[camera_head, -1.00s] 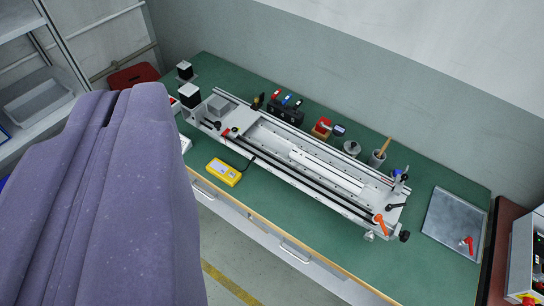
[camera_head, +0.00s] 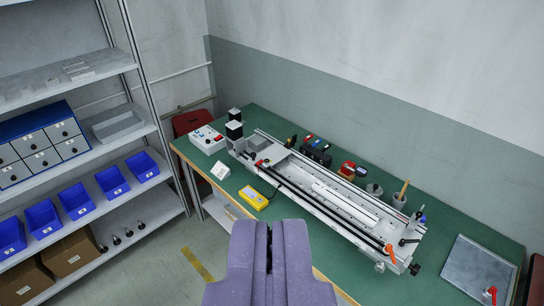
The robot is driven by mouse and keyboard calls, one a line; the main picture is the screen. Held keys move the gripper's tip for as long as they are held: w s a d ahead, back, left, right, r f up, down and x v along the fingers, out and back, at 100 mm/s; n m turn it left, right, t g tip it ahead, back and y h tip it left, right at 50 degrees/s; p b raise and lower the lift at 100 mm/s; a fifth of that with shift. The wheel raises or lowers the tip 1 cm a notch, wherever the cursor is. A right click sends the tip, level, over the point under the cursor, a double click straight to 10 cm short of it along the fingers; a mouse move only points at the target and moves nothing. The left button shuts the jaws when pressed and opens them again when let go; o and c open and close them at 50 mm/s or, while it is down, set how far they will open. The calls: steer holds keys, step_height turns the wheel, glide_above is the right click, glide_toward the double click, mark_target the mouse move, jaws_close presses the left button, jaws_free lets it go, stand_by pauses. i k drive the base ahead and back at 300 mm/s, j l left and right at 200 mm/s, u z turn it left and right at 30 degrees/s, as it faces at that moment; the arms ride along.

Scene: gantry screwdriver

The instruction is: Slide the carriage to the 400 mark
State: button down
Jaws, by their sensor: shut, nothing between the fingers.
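The linear gantry rail (camera_head: 335,207) lies along the green workbench, running from upper left to lower right. A flat grey plate, apparently the carriage (camera_head: 281,160), sits near its left end, beside a small red part. A pale bar lies along the middle of the rail. Scale numbers and the 400 mark are too small to read. My purple gripper (camera_head: 269,228) is at the bottom centre, in front of the bench's front edge in the picture. It is shut and empty, and appears apart from the carriage.
A yellow handheld box (camera_head: 254,197) lies on the bench (camera_head: 300,240) before the rail. An orange lever (camera_head: 390,253) is at the rail's right end. Small tools and a cup (camera_head: 399,200) stand behind the rail. Shelving (camera_head: 75,80) with blue bins is at left; a metal plate (camera_head: 475,268) lies at right.

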mark_target(274, 153)
steer(key=i+j+z, duration=0.4)
steer(key=i+j, duration=0.3)
steer(key=i, duration=0.45)
steer(key=i+j+z, duration=0.45)
steer(key=i+j, duration=0.65)
